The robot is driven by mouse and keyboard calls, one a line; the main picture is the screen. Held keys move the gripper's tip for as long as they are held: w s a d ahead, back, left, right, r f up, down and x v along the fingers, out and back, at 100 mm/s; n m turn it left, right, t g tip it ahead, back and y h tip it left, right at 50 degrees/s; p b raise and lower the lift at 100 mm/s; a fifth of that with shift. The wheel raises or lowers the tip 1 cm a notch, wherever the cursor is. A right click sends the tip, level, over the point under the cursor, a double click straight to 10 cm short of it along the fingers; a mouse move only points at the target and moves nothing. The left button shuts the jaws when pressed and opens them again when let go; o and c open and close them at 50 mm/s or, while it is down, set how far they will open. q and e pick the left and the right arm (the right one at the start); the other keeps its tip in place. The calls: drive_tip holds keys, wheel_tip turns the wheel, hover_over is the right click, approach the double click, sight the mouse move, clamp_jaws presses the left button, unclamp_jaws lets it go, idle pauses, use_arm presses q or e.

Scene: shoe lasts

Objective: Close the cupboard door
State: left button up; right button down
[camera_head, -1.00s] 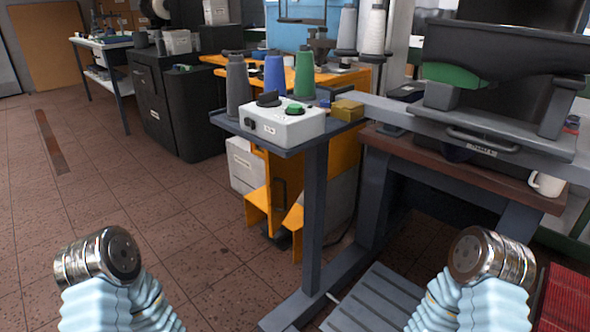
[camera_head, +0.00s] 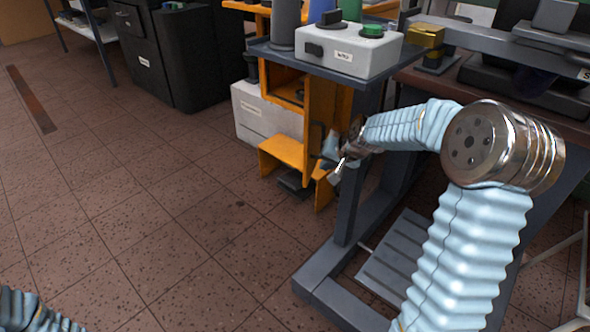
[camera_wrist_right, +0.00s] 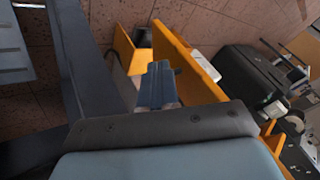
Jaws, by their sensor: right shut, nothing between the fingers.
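An orange cupboard-like stand (camera_head: 283,84) is under the grey side table, with a dark opening in its front. An upright orange panel (camera_head: 322,104), which looks like its door, stands out at the right of that opening. In the right wrist view an orange panel (camera_wrist_right: 188,58) runs beyond the fingers. My right gripper (camera_head: 337,174) is shut and empty, low in front of the panel beside the table leg. Its closed fingers show in the right wrist view (camera_wrist_right: 158,86). I cannot tell whether they touch the panel. My left gripper is out of view.
The grey table leg (camera_head: 352,190) and floor frame stand close to my right forearm. A white switch box (camera_head: 345,52) and thread cones are on the tabletop above. A pale box (camera_head: 268,115) is behind the cupboard.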

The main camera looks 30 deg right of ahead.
approach(308, 178)
drive_tip(key=x, duration=0.4)
drive_tip(key=shift+w+f, duration=0.15)
drive_tip(key=shift+a, duration=0.1)
